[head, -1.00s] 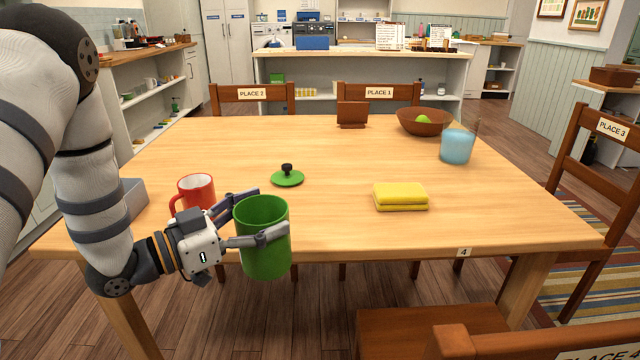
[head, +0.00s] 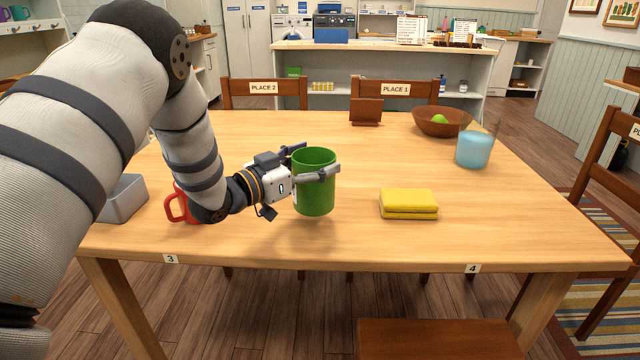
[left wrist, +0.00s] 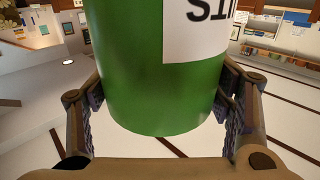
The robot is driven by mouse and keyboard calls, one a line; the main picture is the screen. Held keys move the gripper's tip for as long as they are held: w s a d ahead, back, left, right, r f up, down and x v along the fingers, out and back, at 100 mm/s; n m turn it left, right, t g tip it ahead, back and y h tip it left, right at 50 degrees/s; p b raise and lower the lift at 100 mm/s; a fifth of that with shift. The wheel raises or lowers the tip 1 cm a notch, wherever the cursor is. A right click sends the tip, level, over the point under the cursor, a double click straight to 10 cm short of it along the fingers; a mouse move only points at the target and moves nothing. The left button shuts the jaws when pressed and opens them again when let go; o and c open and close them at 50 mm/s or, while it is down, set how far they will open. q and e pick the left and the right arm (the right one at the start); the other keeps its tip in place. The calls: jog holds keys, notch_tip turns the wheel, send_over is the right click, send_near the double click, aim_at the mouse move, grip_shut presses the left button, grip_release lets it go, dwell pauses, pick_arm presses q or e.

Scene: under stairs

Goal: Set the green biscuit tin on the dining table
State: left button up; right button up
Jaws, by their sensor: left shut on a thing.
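The green biscuit tin (head: 315,190) is open-topped and upright, over the near left part of the dining table (head: 530,215) in the head view. My left gripper (head: 318,163) is shut on it, one finger on each side near the rim. I cannot tell whether its base touches the wood. In the left wrist view the tin (left wrist: 150,90) fills the middle between the fingers, with a white lettered label partly cut off. The green lid seen earlier on the table is hidden now behind the gripper and tin. My right gripper is not in view.
A red mug (head: 174,207) is partly hidden by my left arm, beside a grey metal box (head: 124,204). A folded yellow cloth (head: 408,204) lies right of the tin. A blue cup (head: 474,150), brown bowl (head: 440,122) and brown stand (head: 366,112) are farther back. The table's centre is clear.

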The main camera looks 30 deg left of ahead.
pick_arm(q)
jog(key=shift+w+d+f+b, duration=0.1)
jog(key=shift+w+f+b, duration=0.15)
jog(key=shift+f, duration=0.7)
jog(key=shift+w+f+b, duration=0.15)
jog(key=shift+w+f, duration=0.05)
jog(key=shift+f, duration=0.7)
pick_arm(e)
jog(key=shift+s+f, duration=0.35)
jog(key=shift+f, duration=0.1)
pick_arm(q)
jog(key=shift+f, duration=0.15)
jog(key=o, duration=1.7)
jog(key=shift+s+r, duration=0.2)
jog(key=shift+s, duration=0.05)
jog(key=p+v, duration=0.1)
jog(key=v, duration=1)
jog(key=shift+s, duration=0.25)
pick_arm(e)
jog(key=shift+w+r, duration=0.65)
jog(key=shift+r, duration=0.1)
